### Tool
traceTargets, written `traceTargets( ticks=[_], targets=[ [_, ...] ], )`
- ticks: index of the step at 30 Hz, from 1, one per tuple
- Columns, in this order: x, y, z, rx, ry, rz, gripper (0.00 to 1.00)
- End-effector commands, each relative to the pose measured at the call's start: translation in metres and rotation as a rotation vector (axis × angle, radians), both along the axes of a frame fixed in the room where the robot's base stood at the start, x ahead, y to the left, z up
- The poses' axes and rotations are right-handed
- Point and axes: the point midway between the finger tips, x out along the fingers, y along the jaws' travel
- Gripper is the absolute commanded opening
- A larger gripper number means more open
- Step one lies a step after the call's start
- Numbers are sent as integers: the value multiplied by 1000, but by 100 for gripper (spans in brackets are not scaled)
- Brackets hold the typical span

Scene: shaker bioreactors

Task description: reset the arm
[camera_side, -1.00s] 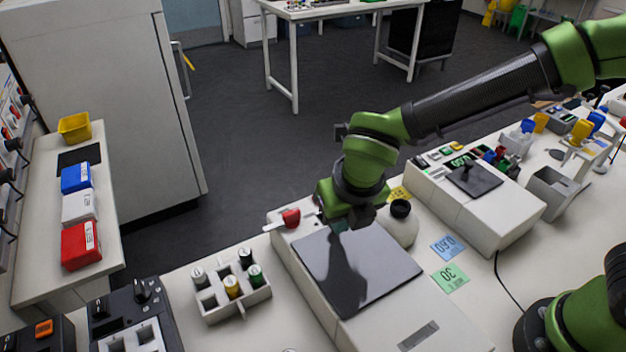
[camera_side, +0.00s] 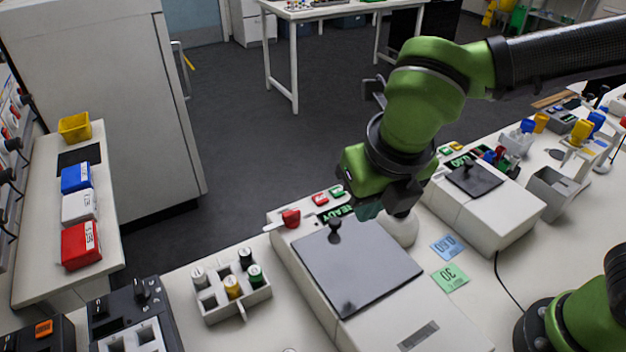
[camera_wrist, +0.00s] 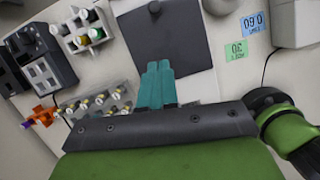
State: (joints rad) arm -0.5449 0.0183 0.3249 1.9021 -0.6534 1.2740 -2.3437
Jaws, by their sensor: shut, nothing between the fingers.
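My gripper shows in the side view (camera_side: 368,210), raised above the back right part of a white shaker (camera_side: 380,315) with a dark square platform (camera_side: 357,264). In the wrist view the teal fingers of my gripper (camera_wrist: 158,68) are together with nothing between them. They appear over the shaker's front part, apart from it. A black knob (camera_side: 334,230) stands on the platform near its back edge. The shaker's display reads READY.
A white rack (camera_side: 222,306) with several capped vials stands left of the shaker. A second shaker (camera_side: 478,215) stands at the right. A white round bottle (camera_side: 404,232) is partly hidden behind my gripper. Blue (camera_side: 447,246) and green (camera_side: 450,277) cards lie on the bench.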

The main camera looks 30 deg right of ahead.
Motion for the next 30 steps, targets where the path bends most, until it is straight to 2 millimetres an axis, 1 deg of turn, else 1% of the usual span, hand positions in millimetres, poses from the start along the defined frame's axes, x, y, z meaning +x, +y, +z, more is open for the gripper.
traceTargets(
  ticks=[2,5,8,11,12,14,15,17,18,20,21,23,24,26,27,29,30],
  targets=[
    [0,1,3,12,-4,-33,0],
    [-1,3,2,61,-7,-155,0],
    [-6,1,-6,143,9,-383,0],
    [-10,-12,-9,255,21,-698,0],
    [-10,-19,-10,304,24,-832,0],
    [-11,-32,-9,379,28,-1040,0],
    [-11,-41,-9,431,33,-1184,0],
    [-12,-55,-8,512,41,-1403,0],
    [-12,-65,-7,570,48,-1553,0],
    [-13,-82,-4,663,59,-1781,0],
    [-14,-93,-3,726,72,-1937,0],
    [-17,-111,-1,829,95,-2173,0],
    [-18,-124,0,903,116,-2332,0],
    [-22,-143,3,1021,156,-2561,0],
    [-25,-155,4,1103,188,-2704,0],
    [-30,-174,7,1223,238,-2878,0],
    [-33,-183,8,-1217,-250,2787,0]
  ],
)
